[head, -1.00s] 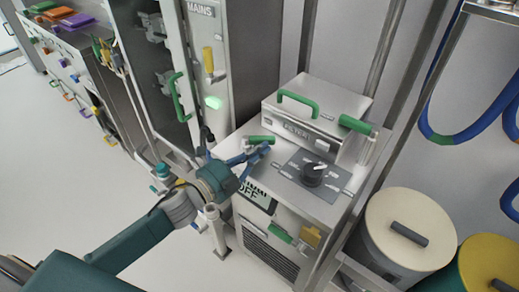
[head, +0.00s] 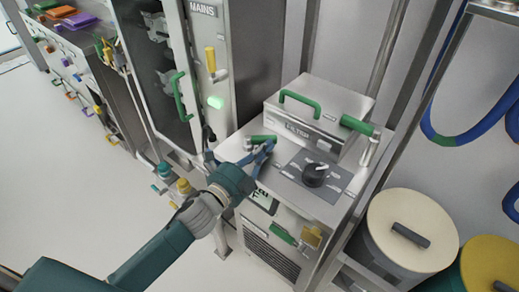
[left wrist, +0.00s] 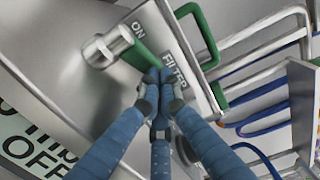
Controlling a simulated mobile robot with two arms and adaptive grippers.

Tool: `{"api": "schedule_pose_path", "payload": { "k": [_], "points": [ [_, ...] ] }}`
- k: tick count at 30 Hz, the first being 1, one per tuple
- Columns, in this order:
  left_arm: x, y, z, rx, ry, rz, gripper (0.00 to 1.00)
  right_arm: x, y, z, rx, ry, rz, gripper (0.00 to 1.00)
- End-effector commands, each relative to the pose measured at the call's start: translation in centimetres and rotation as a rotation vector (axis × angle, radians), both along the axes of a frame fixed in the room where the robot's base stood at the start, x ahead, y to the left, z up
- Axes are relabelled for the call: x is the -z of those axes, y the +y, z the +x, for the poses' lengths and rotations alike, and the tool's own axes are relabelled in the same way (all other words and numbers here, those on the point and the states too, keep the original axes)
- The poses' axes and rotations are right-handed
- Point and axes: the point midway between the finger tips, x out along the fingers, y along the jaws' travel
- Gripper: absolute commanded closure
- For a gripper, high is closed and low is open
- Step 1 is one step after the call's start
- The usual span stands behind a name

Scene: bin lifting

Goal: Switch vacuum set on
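The vacuum set is a steel cabinet with a grey top (head: 285,172). A green lever (head: 262,138) with a steel pivot sits on its top at the left. In the left wrist view the lever (left wrist: 138,52) lies beside the words ON and FILTER. My left gripper (head: 268,147) is at the lever's free end. In the left wrist view its blue fingertips (left wrist: 158,78) are close together on that end and partly hide it. The display (left wrist: 35,145) reads OFF. A black dial (head: 314,175) sits right of the lever. My right gripper is not in view.
A filter box (head: 318,112) with a green handle stands behind the lever. The MAINS cabinet (head: 235,60) is behind at the left, with a green light. Two lidded bins (head: 411,225) stand at the right. The floor at the left is clear.

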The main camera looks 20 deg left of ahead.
Motion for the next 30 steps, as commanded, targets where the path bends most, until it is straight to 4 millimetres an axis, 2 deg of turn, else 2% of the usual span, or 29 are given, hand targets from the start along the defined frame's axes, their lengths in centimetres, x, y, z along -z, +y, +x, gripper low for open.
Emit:
{"api": "schedule_pose_path", "payload": {
  "k": [6,30],
  "points": [
    [-0.1,-0.8,0.6,-0.078,0.0,-0.008,1.0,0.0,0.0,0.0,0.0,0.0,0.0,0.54],
    [-0.1,-1.1,3.6,-0.071,-0.001,0.0,1.0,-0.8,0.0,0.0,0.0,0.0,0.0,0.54]
  ]
}}
